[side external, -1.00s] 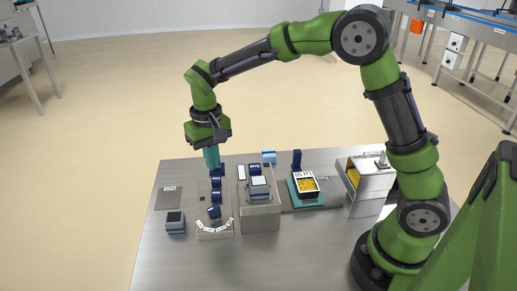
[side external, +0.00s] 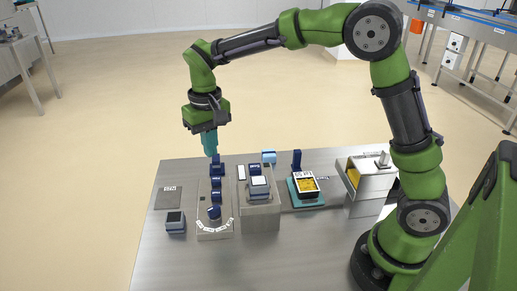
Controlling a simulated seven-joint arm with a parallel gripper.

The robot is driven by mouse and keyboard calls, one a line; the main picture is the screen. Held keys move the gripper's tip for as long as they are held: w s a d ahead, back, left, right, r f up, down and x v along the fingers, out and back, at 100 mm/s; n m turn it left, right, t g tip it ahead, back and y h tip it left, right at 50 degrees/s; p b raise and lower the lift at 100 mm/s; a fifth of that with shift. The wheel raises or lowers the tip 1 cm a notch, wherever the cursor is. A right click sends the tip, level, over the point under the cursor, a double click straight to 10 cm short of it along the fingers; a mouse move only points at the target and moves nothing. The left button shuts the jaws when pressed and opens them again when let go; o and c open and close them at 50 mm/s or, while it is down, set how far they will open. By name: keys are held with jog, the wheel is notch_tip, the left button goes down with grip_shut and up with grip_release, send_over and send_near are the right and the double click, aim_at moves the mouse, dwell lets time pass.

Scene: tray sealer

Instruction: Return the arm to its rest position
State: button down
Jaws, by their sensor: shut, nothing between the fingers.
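My green arm reaches from the right across the table. My gripper (side external: 210,153), with teal fingers, points down above the back left part of the table. Its fingers are shut with nothing between them. It hangs just behind and above the dark blue parts on the grey panel (side external: 224,234). It looks apart from them, though its height above the table is hard to judge.
The front is clear.

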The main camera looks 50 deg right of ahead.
jog(key=s+d+r+t+y, duration=0.1)
jog(key=s+d+r+t, duration=0.1)
jog(key=s, duration=0.8)
jog(key=s+d+r+m+t, duration=0.1)
jog(key=s+d+r+t, duration=0.2)
jog(key=s, duration=0.7)
jog(key=shift+s+d+r+t+y, duration=0.3)
jog(key=shift+r+t+y, duration=0.1)
jog(key=shift+r+t, duration=0.6)
